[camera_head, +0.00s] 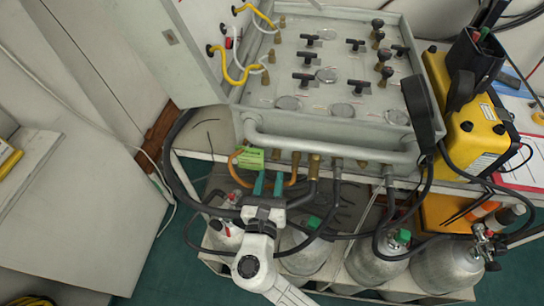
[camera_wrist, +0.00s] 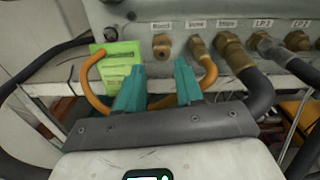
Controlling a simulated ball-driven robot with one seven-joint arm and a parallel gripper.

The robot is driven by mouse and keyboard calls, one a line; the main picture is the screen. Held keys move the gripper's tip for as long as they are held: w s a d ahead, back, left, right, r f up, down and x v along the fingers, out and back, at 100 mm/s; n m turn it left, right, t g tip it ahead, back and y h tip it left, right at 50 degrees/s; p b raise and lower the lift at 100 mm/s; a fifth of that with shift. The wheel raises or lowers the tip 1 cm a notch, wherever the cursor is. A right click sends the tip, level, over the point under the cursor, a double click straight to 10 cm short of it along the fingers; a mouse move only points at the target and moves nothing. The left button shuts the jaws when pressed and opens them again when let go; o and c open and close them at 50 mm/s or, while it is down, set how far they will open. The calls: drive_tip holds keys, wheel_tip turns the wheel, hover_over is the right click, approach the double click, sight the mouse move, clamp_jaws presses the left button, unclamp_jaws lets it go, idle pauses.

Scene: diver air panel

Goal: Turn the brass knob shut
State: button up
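The panel's lower front edge carries a row of brass fittings. One short brass knob-like fitting (camera_wrist: 161,46), with no hose on it, sits under a small label in the wrist view. It is probably the brass knob. My gripper (camera_wrist: 158,80) has two teal fingers, spread apart with a gap between them and nothing held. The fingers point at the panel, with the knob just beyond and between their tips, apart from them. In the head view my gripper (camera_head: 269,184) is below the panel's front bar, and the knob is hard to make out there.
Orange hoses (camera_wrist: 94,92) loop beside and behind my fingers, with a green tag (camera_wrist: 119,66) at left. A brass fitting with a thick black hose (camera_wrist: 257,88) is to the right. The grey bar (camera_head: 330,147) runs above my gripper. Gas cylinders (camera_head: 305,255) stand below.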

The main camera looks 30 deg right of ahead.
sight(275, 160)
drive_tip(key=x, duration=0.6)
drive_tip(key=shift+d+p, duration=0.2)
drive_tip(key=shift+p, duration=0.1)
clamp_jaws()
